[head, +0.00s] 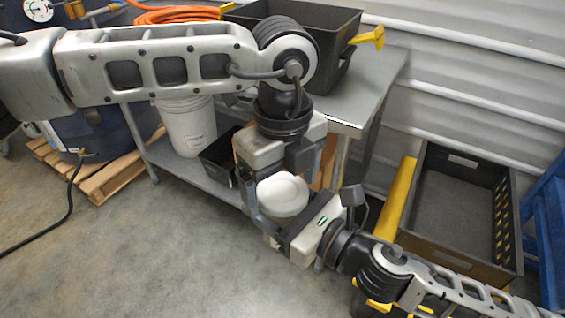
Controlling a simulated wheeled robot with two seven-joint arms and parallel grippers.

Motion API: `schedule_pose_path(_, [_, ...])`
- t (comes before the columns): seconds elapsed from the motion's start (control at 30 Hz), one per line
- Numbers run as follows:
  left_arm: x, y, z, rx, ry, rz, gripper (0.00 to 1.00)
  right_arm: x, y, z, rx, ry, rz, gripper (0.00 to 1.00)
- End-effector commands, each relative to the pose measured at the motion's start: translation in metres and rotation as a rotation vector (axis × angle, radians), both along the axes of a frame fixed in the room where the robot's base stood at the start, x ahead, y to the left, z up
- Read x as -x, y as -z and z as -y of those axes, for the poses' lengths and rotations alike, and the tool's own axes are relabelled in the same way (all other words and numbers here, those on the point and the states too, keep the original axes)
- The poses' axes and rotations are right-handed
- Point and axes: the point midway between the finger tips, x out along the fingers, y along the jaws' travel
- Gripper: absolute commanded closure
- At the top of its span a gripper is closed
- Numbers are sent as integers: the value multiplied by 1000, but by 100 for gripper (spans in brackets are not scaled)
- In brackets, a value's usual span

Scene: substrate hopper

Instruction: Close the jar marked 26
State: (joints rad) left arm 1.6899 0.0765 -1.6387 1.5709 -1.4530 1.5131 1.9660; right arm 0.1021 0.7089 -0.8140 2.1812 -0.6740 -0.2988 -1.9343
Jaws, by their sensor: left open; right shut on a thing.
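A jar with a round white top (283,193) is held between my two grippers in the middle of the view. No number is readable on it from here. My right gripper (285,222), coming from the lower right, is shut on the jar, whose sides are mostly hidden by the gripper. My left gripper (278,168) points down from above, just behind the white top. It is open, and its fingertips are partly hidden. I cannot tell whether it touches the top, or whether the top is a lid seated on the jar.
A black crate (455,262) is at right, a wooden pallet (108,180) at left.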

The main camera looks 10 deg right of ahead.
Motion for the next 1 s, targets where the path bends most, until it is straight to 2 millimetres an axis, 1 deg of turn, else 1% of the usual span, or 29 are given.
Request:
schedule_pose_path(0.1, [0, 5, 0, 0, 1, 0, 13, 0, -1, 0, -1, -1, 3, 100])
schedule_pose_path(0.37, [0, 5, 0, 0, 1, 1, 13, 0, -1, 0, -1, -1, 3, 100])
schedule_pose_path(0.4, [0, 5, 0, 0, 1, 1, 24, 0, -1, 0, -1, -1, 3, 100])
schedule_pose_path(0.47, [0, 5, 0, 0, 1, 1, 41, 0, -1, 0, -1, -1, 3, 100])
schedule_pose_path(0.5, [0, 5, 0, 0, 1, 0, 52, 0, -1, 0, -1, -1, 3, 100])
schedule_pose_path(0.53, [0, 5, 0, 0, 1, 1, 58, 0, -1, 0, -1, -1, 3, 100])
schedule_pose_path(0.73, [0, 5, 0, 0, 21, 0, 58, 0, -1, 0, -1, -1, 2, 100])
schedule_pose_path(0.9, [0, 5, 0, 0, 220, 1, 58, 0, -1, 0, -1, -1, 2, 100])
schedule_pose_path(1.0, [0, 5, 0, -1, 283, 1, 58, 0, -1, 0, -1, -1, 2, 100])
